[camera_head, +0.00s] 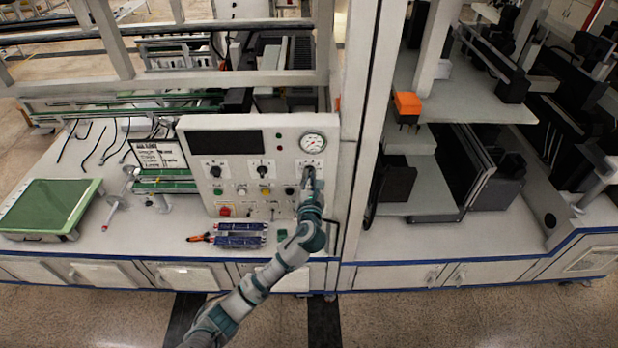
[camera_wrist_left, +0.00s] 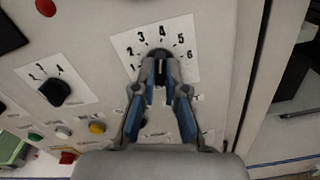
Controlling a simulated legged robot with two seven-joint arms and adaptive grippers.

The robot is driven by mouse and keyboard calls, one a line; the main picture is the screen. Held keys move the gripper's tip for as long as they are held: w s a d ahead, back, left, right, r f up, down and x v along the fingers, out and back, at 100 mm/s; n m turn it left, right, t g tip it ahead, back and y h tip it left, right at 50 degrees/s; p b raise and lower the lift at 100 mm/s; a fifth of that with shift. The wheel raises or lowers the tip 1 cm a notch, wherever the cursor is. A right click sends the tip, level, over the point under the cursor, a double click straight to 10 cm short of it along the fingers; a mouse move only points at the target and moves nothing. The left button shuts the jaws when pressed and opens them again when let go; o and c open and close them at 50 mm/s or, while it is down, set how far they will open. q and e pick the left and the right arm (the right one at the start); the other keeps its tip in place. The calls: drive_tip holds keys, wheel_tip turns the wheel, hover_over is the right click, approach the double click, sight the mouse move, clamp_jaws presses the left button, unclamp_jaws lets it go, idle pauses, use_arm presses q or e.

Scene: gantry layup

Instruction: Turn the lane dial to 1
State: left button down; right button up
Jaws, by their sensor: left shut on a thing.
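A white control panel (camera_head: 195,196) stands on the bench, with three dark dials in a row. The rightmost dial (camera_head: 318,160) has a white plate marked 1 to 6, clear in the left wrist view (camera_wrist_left: 126,43). My left gripper (camera_head: 309,175) reaches this dial from the front. Its fingers (camera_wrist_left: 160,78) are shut on the dark dial knob (camera_wrist_left: 161,66), whose upper end lies just under the 4. The fingers hide most of the knob, and a pointer mark is hard to make out. The dial's name cannot be read. My right gripper is not in view.
The middle dial (camera_head: 263,170) and left dial (camera_head: 214,172) sit beside it. Below are small coloured buttons and a red button (camera_head: 224,211). A round gauge (camera_head: 313,142) is above. A frame post (camera_head: 360,120) stands close on the right.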

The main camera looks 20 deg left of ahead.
use_arm(q)
drive_tip(key=n, duration=0.2)
drive_tip(key=shift+d+n, duration=0.15)
drive_tip(key=shift+n, duration=1.05)
drive_tip(key=n, duration=1.1)
drive_tip(key=shift+n, duration=0.4)
drive_tip(key=shift+f+n+b, duration=0.15)
drive_tip(key=shift+n+b, duration=0.25)
drive_tip(key=shift+n, duration=0.9)
drive_tip(key=shift+f+n+b, duration=0.1)
drive_tip(key=shift+n+b, duration=0.25)
drive_tip(key=shift+n, duration=0.95)
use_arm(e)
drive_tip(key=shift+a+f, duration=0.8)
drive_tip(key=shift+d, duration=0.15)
